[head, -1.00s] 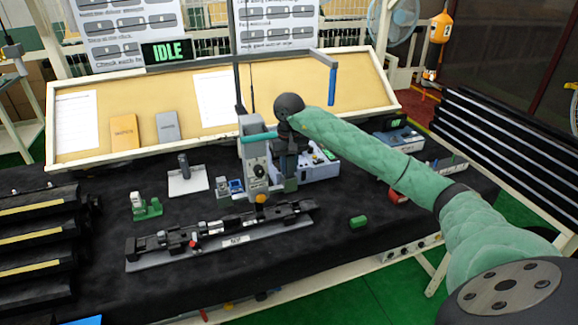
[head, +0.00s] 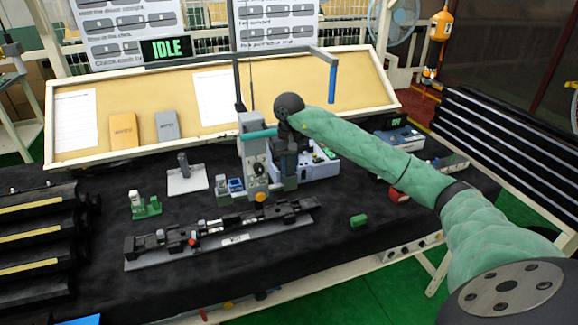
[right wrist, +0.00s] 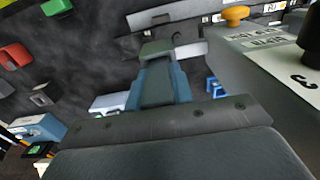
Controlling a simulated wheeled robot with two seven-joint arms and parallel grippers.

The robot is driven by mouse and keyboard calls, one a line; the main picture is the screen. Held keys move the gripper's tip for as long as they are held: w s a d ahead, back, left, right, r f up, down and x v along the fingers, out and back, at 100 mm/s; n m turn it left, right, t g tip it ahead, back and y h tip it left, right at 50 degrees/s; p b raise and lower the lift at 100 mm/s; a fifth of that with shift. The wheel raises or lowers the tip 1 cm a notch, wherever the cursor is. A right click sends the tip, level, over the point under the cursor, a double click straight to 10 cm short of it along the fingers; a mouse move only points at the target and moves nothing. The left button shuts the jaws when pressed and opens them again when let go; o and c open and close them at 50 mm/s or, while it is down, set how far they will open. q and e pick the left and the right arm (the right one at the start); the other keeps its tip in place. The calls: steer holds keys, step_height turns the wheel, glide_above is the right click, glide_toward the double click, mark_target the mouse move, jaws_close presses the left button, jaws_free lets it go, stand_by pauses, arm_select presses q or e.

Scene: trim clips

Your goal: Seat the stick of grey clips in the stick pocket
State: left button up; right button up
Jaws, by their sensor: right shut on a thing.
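My right gripper (head: 289,183) is at the right side of the grey upright press station (head: 254,165), pointing down. In the right wrist view its bluish fingers (right wrist: 157,55) are shut on a dark grey-green piece, which looks like the stick of grey clips (right wrist: 157,88). The station's labelled side (right wrist: 262,62) is close on the right of the wrist view. My left gripper is not in view.
A long black trim on a grey rail (head: 222,238) lies in front of the station. A green block (head: 358,221) lies to its right. A green-and-white holder (head: 146,206) and a grey stand (head: 187,178) are at the left. The front right of the black table is mostly clear.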

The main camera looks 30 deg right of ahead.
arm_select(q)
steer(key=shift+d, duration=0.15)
arm_select(e)
steer(key=o, duration=1)
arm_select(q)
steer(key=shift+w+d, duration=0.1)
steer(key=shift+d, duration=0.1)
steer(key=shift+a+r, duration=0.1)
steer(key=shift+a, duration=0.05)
arm_select(e)
steer(key=shift+r, duration=0.1)
